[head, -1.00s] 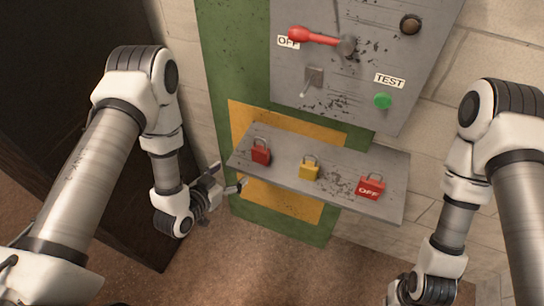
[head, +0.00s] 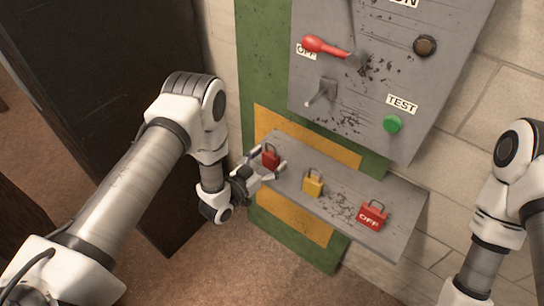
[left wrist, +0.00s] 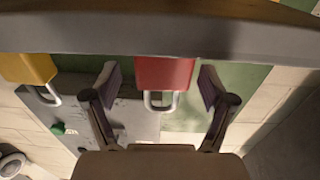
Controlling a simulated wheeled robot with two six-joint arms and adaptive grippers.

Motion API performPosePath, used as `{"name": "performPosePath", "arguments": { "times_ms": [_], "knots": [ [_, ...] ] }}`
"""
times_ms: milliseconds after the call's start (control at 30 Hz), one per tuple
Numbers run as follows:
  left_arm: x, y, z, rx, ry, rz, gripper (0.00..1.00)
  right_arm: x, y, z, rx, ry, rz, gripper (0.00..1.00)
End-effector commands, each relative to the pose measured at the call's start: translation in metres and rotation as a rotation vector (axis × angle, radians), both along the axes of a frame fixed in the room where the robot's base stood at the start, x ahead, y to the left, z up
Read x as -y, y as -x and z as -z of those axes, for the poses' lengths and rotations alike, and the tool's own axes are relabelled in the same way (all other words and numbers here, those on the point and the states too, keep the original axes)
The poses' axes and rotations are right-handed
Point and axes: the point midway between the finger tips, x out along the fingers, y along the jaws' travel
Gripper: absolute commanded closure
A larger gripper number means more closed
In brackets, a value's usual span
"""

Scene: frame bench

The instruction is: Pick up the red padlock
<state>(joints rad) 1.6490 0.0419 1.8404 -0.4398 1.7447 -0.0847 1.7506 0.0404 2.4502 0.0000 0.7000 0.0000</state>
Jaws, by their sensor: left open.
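The plain red padlock (head: 271,158) stands at the left end of the grey shelf (head: 395,240), its shackle up. My left gripper (head: 265,169) is open at the shelf's left front edge, right by this padlock. In the left wrist view the red padlock (left wrist: 164,74) appears between the two spread fingers of the left gripper (left wrist: 159,82), with gaps on both sides. I cannot tell how deep it sits between them. My right arm shows at the right of the head view, but its gripper is out of frame.
A yellow padlock (head: 313,183) and a red padlock marked OFF (head: 372,215) stand further right on the shelf. Above is a grey panel with a red lever (head: 325,47), a toggle switch (head: 322,93) and a green button (head: 392,124). A dark cabinet (head: 120,90) stands left.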

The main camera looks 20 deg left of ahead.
Motion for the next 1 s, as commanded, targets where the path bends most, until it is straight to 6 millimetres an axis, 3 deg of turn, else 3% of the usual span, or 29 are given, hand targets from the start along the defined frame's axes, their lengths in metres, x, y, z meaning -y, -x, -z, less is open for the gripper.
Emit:
{"name": "performPosePath", "arguments": {
  "times_ms": [100, 300, 500, 833, 1000],
  "knots": [
    [0.004, -0.011, 0.0, 0.0, -0.001, -0.002, 0.17, 0.0, 0.0, -0.003, 0.0, 0.0, 0.0, 1.0],
    [0.004, -0.012, 0.001, -0.001, 0.001, -0.002, 0.2, 0.0, 0.0, -0.002, 0.0, 0.0, -0.001, 1.0],
    [0.004, -0.012, 0.001, -0.001, 0.001, -0.002, 0.9, 0.0, 0.0, -0.002, 0.0, 0.0, 0.0, 1.0],
    [0.004, -0.012, 0.0, 0.0, 0.0, -0.002, 0.9, 0.0, 0.0, -0.002, 0.0, 0.0, 0.0, 1.0],
    [0.004, -0.012, -0.01, 0.001, 0.0, -0.002, 0.9, 0.0, 0.0, 0.002, 0.0, 0.0, 0.0, 1.0]
  ]
}}
